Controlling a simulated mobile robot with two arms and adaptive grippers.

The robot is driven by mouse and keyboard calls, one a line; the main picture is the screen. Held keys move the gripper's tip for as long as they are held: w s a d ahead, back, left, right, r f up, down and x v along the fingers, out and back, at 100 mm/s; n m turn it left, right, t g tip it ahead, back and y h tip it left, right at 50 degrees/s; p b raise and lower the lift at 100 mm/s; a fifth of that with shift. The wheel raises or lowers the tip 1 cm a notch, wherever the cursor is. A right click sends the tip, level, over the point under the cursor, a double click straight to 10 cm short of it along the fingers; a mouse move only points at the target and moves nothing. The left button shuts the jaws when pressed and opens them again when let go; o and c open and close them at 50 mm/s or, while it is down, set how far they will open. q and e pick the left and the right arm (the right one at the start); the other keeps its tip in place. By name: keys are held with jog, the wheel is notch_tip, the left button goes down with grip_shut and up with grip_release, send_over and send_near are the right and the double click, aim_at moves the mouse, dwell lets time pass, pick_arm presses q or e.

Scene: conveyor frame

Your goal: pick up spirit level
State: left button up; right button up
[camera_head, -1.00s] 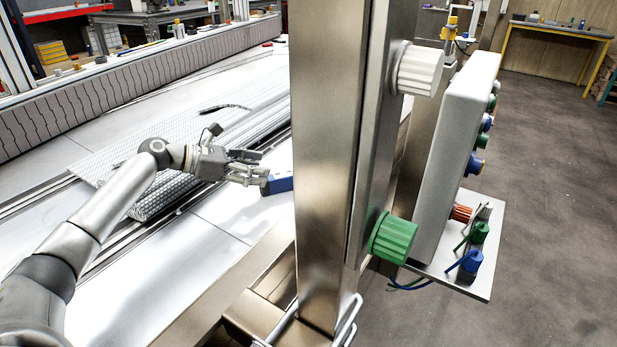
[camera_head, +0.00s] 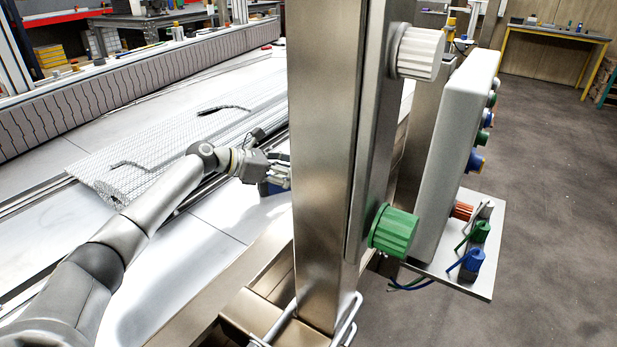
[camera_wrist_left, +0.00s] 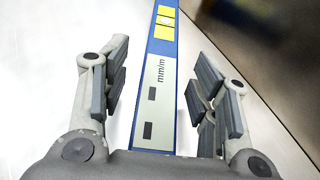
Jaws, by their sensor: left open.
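The spirit level (camera_wrist_left: 157,85) is a blue bar with a grey label reading "mm/m" and yellow patches. In the left wrist view it runs lengthwise between the fingers of my left gripper (camera_wrist_left: 157,95), which is open with a gap on both sides of the bar. In the head view only a small blue part of the level (camera_head: 266,189) shows by my left gripper (camera_head: 284,176); the metal post hides the rest. My right gripper is not in view.
A tall metal post (camera_head: 328,180) stands just right of my left gripper. A grey mesh conveyor belt (camera_head: 150,155) lies behind my arm. A control box (camera_head: 455,150) with coloured knobs stands right of the post. White panel surface is clear in front of the belt.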

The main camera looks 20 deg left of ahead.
pick_arm(q)
grip_shut()
jog(key=shift+r, duration=0.15)
jog(key=shift+r, duration=0.55)
notch_tip(320, 180, up, 9)
jog(key=p, duration=0.2)
jog(key=shift+f, duration=0.15)
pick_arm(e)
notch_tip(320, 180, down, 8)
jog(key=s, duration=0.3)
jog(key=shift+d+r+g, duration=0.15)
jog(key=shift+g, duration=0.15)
